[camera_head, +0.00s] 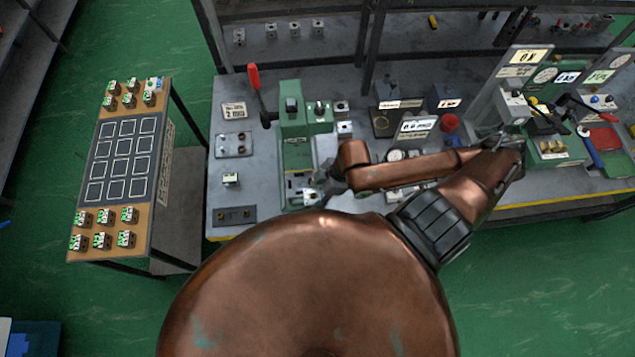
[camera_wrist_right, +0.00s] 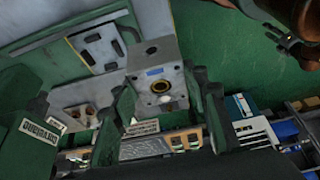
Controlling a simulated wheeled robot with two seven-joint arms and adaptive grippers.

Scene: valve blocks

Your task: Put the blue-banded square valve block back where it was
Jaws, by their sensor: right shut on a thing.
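The square valve block (camera_wrist_right: 158,78) is a grey metal cube with a round bore in each of two visible faces and a blue mark on one edge. It sits between the dark fingers of my right gripper (camera_wrist_right: 165,112) in the right wrist view. My right gripper is shut on it. In the head view my right gripper (camera_head: 318,193) is by the lower end of the green press fixture (camera_head: 296,130), and the block there is too small and covered to make out clearly. My left gripper is not in view.
A side stand (camera_head: 123,160) with an empty marked grid and several small green-and-white blocks at both ends stands at the left. A small pale block (camera_head: 231,179) lies on the grey bench (camera_head: 262,205). A red-handled lever (camera_head: 254,78) rises beside the press. Instruments crowd the right.

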